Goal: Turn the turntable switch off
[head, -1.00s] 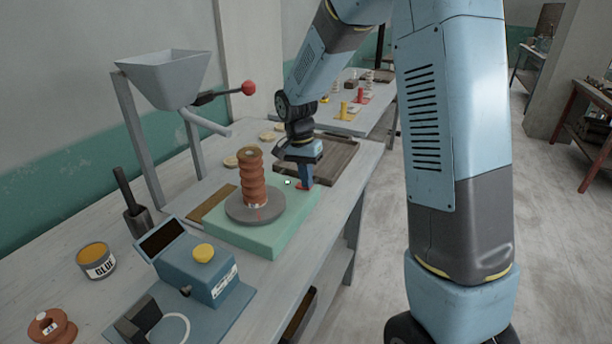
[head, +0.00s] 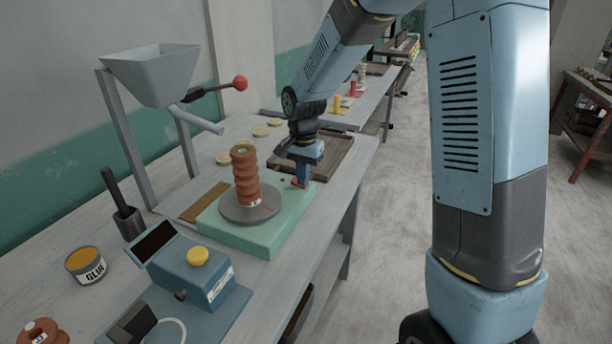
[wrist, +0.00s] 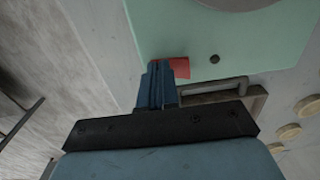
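The turntable has a pale green base (head: 262,238) with a grey disc (head: 268,211) on top. A ribbed reddish-brown clay piece (head: 245,178) stands on the disc. The red switch (head: 296,183) sits at the base's far right corner; it also shows in the wrist view (wrist: 181,67), partly hidden behind my fingers. My gripper (head: 302,184) points down at the switch, its blue fingers together with nothing seen between them. In the wrist view my fingertips (wrist: 158,67) overlap the switch's edge; contact is hard to tell. A small dark round indicator (wrist: 214,59) lies beside the switch.
A wooden tray (head: 334,163) lies just behind my gripper. A hopper (head: 150,75) with a red-knobbed lever stands at the left. A blue box with a yellow button (head: 198,257) and a glue tin (head: 86,265) are nearer. Open floor lies right of the bench.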

